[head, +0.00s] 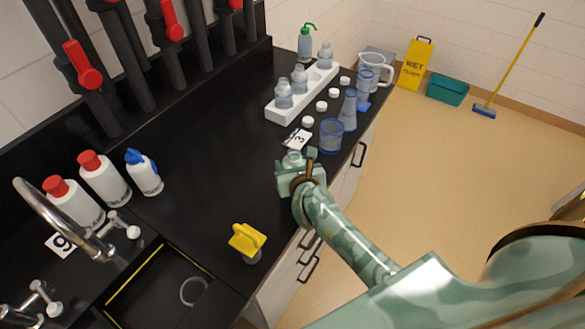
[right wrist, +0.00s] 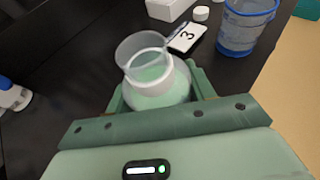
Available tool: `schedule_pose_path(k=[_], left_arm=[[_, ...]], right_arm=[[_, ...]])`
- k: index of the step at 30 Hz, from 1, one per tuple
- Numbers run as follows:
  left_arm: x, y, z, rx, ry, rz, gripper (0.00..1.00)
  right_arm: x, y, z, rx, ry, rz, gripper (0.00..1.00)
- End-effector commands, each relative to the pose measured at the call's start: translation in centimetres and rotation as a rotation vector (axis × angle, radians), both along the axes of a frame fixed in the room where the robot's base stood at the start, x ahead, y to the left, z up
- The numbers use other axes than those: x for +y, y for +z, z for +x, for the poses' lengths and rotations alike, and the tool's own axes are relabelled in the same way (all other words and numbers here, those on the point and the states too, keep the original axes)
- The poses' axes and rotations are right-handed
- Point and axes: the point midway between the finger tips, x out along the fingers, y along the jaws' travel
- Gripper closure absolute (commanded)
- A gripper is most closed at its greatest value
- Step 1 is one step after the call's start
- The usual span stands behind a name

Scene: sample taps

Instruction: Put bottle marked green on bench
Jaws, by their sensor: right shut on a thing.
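My right gripper (head: 294,174) is shut on a clear open-necked bottle (right wrist: 157,80) at the front part of the black bench (head: 210,140). The bottle stands roughly upright between the fingers and looks pale green inside. Its top also shows in the head view (head: 292,159). The gripper hides its lower part, so I cannot tell whether its base touches the bench, and no separate mark shows. My left gripper is not in view.
A white rack (head: 278,115) with several clear bottles stands farther back, beside white caps (head: 308,122). A card marked 3 (head: 297,138) and blue beaker (head: 330,136) are close to the gripper. A yellow object (head: 247,239) and sink are nearer. Bench is clear left of the gripper.

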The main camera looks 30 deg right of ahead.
Motion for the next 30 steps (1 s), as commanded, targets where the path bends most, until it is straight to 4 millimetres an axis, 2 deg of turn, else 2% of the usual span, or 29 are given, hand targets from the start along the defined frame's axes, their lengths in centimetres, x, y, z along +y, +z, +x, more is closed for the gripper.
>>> schedule_pose_path(k=[2, 13, 14, 16, 26, 30], left_arm=[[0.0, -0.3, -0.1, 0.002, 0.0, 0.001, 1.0], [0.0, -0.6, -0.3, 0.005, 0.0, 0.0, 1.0], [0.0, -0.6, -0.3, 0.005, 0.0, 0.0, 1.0], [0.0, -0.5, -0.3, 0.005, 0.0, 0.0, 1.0], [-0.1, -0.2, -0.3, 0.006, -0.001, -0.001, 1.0], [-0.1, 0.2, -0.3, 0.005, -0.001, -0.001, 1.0]], right_arm=[[0.0, -0.8, 0.0, -0.001, 0.0, 0.0, 0.69], [0.0, -1.1, 0.0, -0.003, 0.001, -0.001, 0.69], [0.0, -1.2, 0.0, -0.002, 0.0, -0.001, 0.44], [0.0, -1.1, 0.0, -0.002, 0.0, -0.001, 0.24], [0.0, -0.6, 0.0, -0.002, 0.0, 0.0, 0.24], [0.4, 0.1, -1.7, -0.002, 0.001, -0.001, 0.24]])
